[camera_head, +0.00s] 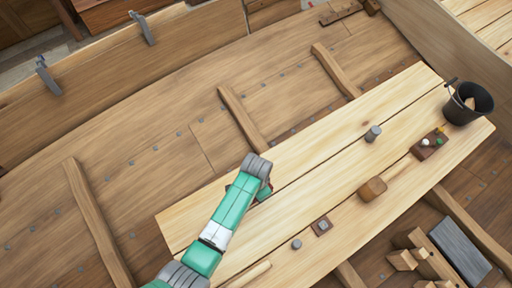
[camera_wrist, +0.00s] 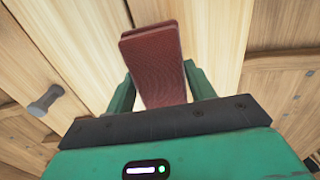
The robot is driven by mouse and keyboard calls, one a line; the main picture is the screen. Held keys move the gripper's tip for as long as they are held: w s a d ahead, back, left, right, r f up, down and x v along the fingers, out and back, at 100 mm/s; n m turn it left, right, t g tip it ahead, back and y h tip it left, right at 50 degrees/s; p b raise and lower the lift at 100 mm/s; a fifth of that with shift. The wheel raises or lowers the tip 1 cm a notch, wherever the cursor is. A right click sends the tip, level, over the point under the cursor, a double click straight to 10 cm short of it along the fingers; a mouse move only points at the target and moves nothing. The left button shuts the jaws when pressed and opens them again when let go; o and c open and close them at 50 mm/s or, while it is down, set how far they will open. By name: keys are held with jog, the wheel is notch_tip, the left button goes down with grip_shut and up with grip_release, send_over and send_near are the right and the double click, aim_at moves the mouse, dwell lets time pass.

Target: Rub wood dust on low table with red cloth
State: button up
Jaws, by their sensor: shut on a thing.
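The low table (camera_head: 300,175) is a long pale plank top running diagonally through the head view. My gripper (camera_head: 264,192) is over its left part, close to the far long edge, and mostly hidden by my own wrist in that view. In the wrist view my gripper (camera_wrist: 160,82) is shut on the red cloth (camera_wrist: 157,60), a folded, dark red textured pad held between the two green fingers. Pale planks show behind the cloth. I cannot tell whether the cloth touches the table. I cannot make out any wood dust in either view.
On the table stand a grey cylinder (camera_head: 373,134), a brown block (camera_head: 372,190), a small square block (camera_head: 321,227), a short grey peg (camera_head: 296,244), a tray with coloured pieces (camera_head: 429,144) and a black bucket (camera_head: 480,108). Hull ribs (camera_head: 243,118) lie beyond the table.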

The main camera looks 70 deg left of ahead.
jog(key=shift+r+p, duration=1.5)
jog(key=shift+r, duration=0.35)
jog(key=shift+f, duration=0.1)
